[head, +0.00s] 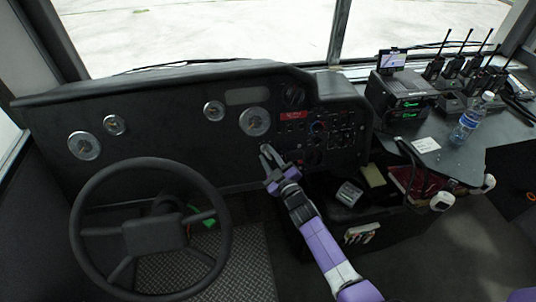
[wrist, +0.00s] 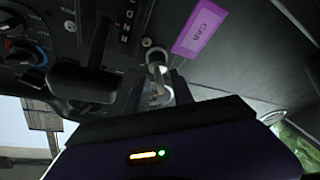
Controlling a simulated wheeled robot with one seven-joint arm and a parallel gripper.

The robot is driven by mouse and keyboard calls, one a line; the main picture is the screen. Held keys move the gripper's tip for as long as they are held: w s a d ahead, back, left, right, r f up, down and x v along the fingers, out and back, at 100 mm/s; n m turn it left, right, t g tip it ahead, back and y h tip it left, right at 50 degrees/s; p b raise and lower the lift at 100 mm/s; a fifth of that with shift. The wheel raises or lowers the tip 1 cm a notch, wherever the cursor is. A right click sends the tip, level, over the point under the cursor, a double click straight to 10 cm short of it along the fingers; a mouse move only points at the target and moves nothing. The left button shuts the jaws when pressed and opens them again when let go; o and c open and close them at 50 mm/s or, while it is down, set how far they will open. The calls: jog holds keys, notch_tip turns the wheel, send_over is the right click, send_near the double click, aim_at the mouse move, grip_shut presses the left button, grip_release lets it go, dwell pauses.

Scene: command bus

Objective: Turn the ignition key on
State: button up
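My gripper (head: 268,156) is up at the lower dashboard, right of the steering wheel and below the round gauge. Its two pale fingers show a narrow dark gap between them in the head view. In the wrist view, a small silver piece (wrist: 154,56), which may be the ignition key or its lock, shows just beyond the gripper's dark body.
The steering wheel (head: 150,232) is left of my arm. The dashboard (head: 180,130) carries gauges and a switch panel (head: 335,135). A dark lever-like part (wrist: 84,80) is close by in the wrist view. A side desk holds radios and a water bottle (head: 468,120).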

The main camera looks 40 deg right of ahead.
jog(key=shift+w+d, duration=0.2)
jog(key=shift+w, duration=0.3)
grip_shut()
dwell(1.2)
